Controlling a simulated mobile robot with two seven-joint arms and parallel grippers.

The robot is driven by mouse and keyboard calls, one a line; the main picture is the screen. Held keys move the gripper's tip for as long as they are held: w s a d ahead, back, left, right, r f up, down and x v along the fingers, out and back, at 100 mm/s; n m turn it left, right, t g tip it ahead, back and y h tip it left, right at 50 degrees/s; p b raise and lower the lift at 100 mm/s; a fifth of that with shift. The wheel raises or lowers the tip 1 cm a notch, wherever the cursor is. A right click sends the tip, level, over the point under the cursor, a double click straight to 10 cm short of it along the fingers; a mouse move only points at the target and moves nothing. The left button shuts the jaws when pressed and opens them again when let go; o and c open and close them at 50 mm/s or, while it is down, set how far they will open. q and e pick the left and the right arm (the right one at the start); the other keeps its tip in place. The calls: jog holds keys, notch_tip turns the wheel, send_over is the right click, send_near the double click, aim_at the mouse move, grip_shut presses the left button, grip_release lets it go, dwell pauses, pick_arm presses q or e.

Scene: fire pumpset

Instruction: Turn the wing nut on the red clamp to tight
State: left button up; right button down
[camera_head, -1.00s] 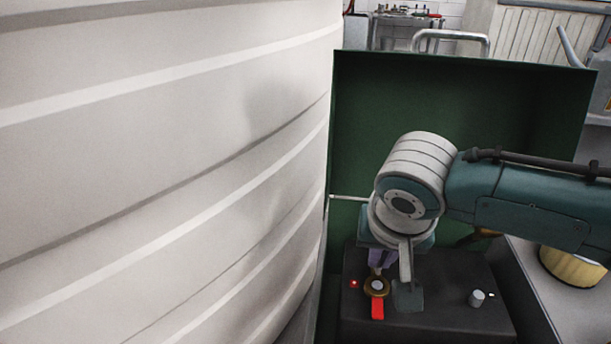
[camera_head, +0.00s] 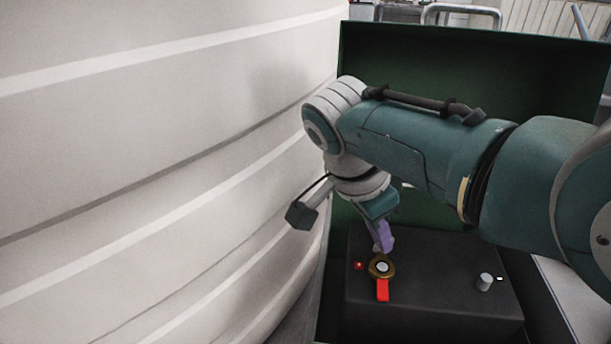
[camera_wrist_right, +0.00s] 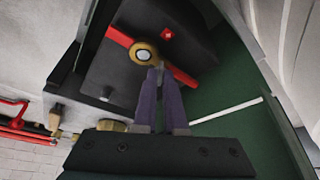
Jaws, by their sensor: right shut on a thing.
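The red clamp (camera_head: 383,291) is a flat red bar on top of a black box. The round brass wing nut (camera_head: 381,268), with a pale centre, sits on it. In the right wrist view the red clamp (camera_wrist_right: 183,76) runs out on both sides of the brass wing nut (camera_wrist_right: 143,53). My right gripper (camera_head: 384,248) comes down from the far side of the nut. Its purple fingers are close together, with the tips at the nut's edge (camera_wrist_right: 156,68), shut on the wing nut; the tips hide the exact contact. My left gripper is out of view.
The black box (camera_head: 430,305) also carries a small red light (camera_head: 358,265) and a grey knob (camera_head: 485,282). A large ribbed pale tank (camera_head: 160,170) stands close on the left, near my right wrist. A dark green panel (camera_head: 430,65) rises behind.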

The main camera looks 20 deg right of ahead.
jog(key=m+b, duration=0.1)
jog(key=m+g+b, duration=0.1)
jog(key=m+b, duration=0.1)
jog(key=shift+w+f, duration=0.2)
jog(key=shift+d+r+m+g+b, duration=0.15)
jog(key=shift+m+g+b, duration=0.35)
jog(key=shift+m+b, duration=0.55)
jog(key=shift+r, duration=0.1)
jog(key=c, duration=1)
grip_release()
jog(key=p+v, duration=0.2)
jog(key=v, duration=0.8)
